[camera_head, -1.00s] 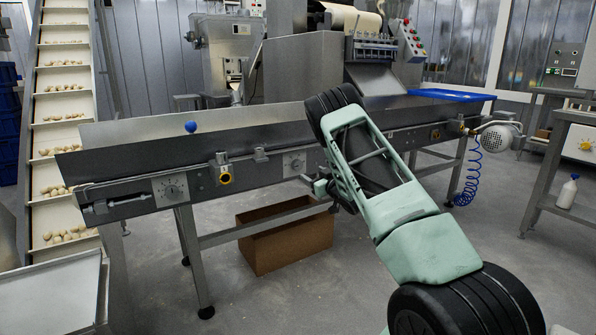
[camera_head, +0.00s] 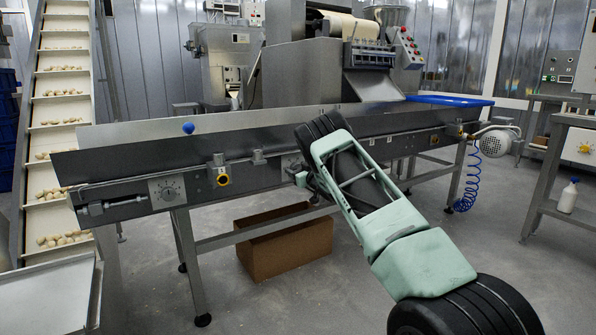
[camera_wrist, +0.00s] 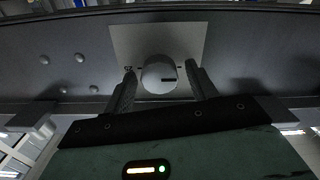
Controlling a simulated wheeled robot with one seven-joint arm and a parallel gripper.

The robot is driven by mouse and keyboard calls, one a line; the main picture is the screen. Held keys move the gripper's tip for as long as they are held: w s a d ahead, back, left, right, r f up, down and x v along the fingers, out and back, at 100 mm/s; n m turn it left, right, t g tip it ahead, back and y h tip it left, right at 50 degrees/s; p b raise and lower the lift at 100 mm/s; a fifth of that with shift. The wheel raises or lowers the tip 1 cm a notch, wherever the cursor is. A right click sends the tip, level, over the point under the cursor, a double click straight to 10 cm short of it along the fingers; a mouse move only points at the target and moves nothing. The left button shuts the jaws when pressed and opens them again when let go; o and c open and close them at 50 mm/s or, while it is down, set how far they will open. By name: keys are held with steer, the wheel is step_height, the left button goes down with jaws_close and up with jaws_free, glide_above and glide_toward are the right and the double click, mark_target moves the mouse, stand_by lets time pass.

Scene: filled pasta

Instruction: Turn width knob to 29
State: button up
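A round grey knob (camera_wrist: 153,75) with a dark pointer mark sits on a square light plate (camera_wrist: 190,40) in the wrist view. My gripper (camera_wrist: 162,86) is open, with one finger on each side of this knob and a visible gap on both sides. Any number on its scale is too small to read. In the head view, my gripper (camera_head: 300,176) is at the front of the long steel conveyor (camera_head: 120,165), and my wrist mostly hides the knob there. Another dial plate (camera_head: 167,190) with a knob shows uncovered at the conveyor's left end.
A cardboard box (camera_head: 285,249) stands on the floor beneath. Several bolt heads (camera_wrist: 80,58) lie left of the plate in the wrist view.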

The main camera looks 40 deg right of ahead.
steer(key=c, duration=0.8)
steer(key=shift+r+m+p, duration=0.1)
steer(key=shift+m+p, duration=0.2)
steer(key=shift+p, duration=0.05)
steer(key=m+p, duration=0.3)
steer(key=shift+d+r, duration=0.1)
steer(key=m+p, duration=0.4)
steer(key=m, duration=0.2)
steer(key=shift+s+m, duration=0.1)
steer(key=shift+m, duration=0.2)
steer(key=m, duration=0.1)
steer(key=m+p, duration=0.1)
steer(key=m, duration=0.1)
steer(key=shift+f+m, duration=0.2)
steer(key=shift+m, duration=0.1)
steer(key=m+p, duration=0.1)
steer(key=m, duration=0.2)
steer(key=shift+f+m, duration=0.1)
steer(key=shift+m, duration=0.2)
steer(key=m, duration=0.6)
steer(key=shift+f, duration=0.1)
steer(key=shift+m, duration=0.3)
